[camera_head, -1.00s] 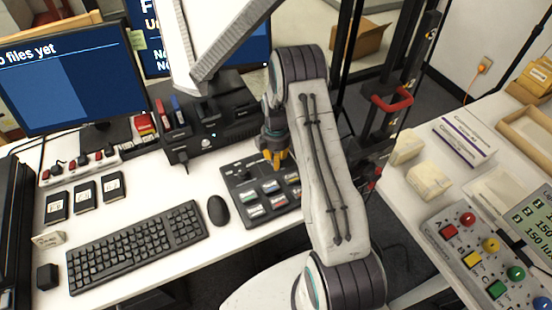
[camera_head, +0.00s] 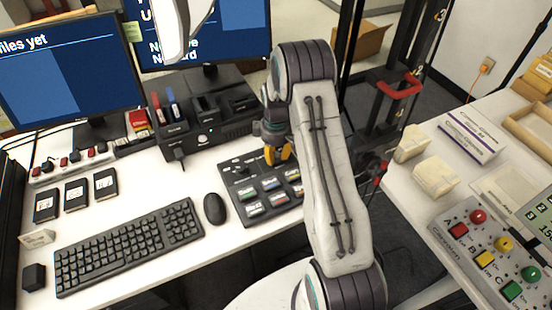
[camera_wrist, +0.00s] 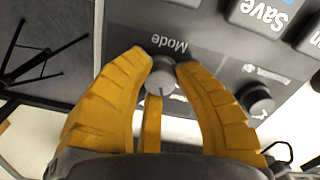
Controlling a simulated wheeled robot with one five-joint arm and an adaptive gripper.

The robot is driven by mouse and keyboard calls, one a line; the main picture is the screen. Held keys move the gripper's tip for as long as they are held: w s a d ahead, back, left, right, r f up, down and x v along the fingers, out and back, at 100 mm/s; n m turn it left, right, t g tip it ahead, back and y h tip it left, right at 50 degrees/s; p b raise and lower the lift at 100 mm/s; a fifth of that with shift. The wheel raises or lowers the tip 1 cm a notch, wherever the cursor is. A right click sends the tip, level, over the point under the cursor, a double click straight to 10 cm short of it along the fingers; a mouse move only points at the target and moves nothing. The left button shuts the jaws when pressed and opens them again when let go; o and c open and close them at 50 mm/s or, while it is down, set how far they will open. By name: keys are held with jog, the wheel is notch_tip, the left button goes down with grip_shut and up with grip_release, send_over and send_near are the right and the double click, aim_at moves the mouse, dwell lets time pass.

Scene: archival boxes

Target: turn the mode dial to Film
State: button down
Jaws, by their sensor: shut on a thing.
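The mode dial (camera_wrist: 160,78) is a small grey round knob under the upside-down word "Mode" in the wrist view. My gripper (camera_wrist: 163,66) has its yellow fingers on either side of the dial and is shut on it. In the head view my gripper (camera_head: 277,152) reaches down at the back edge of the dark control panel (camera_head: 240,203). The panel has several coloured, labelled buttons. The dial's settings, including any Film mark, cannot be read; my fingers hide part of its surroundings.
A second knob (camera_wrist: 257,98) sits beside the dial, close to the right finger. A mouse (camera_head: 214,208) and keyboard (camera_head: 128,246) lie left of the panel. A dark drive box (camera_head: 210,112) stands behind it. Another button panel (camera_head: 487,250) is on the right table.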

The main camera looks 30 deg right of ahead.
aim_at(276, 155)
jog(key=m, duration=0.1)
jog(key=m+b, duration=0.1)
jog(key=m, duration=0.1)
jog(key=m+b, duration=0.1)
jog(key=shift+s+f+m, duration=0.15)
jog(key=shift+f+m, duration=0.1)
jog(key=shift+m, duration=0.05)
jog(key=m+b, duration=0.1)
jog(key=m, duration=0.2)
jog(key=shift+m, duration=0.4)
jog(key=m+b, duration=0.1)
jog(key=m, duration=0.3)
jog(key=shift+m+b, duration=0.45)
jog(key=shift+m, duration=1.65)
jog(key=shift+r, duration=0.1)
jog(key=c, duration=0.8)
grip_release()
jog(key=shift+r, duration=0.1)
jog(key=shift+c, duration=0.2)
jog(key=shift+r, duration=0.1)
notch_tip(276, 155, up, 12)
